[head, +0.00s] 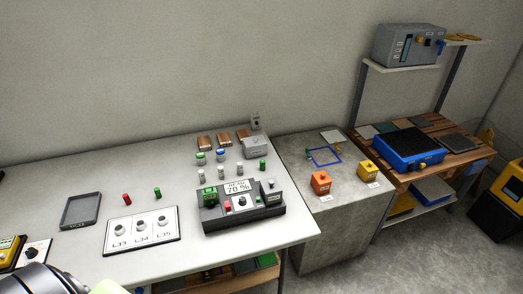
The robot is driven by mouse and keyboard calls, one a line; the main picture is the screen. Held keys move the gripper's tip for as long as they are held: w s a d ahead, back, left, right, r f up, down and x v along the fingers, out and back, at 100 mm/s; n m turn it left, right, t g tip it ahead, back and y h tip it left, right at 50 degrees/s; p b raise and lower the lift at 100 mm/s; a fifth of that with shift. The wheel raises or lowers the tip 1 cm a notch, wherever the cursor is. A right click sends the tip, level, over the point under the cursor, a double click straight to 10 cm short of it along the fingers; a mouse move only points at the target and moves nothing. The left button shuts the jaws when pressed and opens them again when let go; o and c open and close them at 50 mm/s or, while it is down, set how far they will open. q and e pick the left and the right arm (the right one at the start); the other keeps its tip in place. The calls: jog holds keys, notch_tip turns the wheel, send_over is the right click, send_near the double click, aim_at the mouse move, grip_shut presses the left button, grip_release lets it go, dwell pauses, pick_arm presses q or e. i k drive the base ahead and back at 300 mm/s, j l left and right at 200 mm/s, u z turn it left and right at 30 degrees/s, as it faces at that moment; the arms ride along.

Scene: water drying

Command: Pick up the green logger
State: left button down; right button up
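Several small things with green show in the head view, and I cannot tell for sure which is the logger. A small green cylinder (157,192) stands on the white table, right of a red one. Another green cylinder (263,165) stands near the table's right edge. A green block (209,197) sits at the left of the grey device reading 70 %. A green-topped jar (201,157) stands further back. Neither gripper's fingers are in view; a rounded grey and black part, likely of my arm, shows at the bottom left.
The white table (60,256) also bears a grey tray (81,210), a red cylinder (127,199) and a white board marked L33, L34, L35 (142,231). A concrete block (345,226) right of it carries orange (321,183) and yellow (368,170) boxes. Floor shows at lower right.

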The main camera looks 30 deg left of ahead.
aim_at(211, 194)
jog(key=k+j+u, duration=0.1)
jog(key=u, duration=0.9)
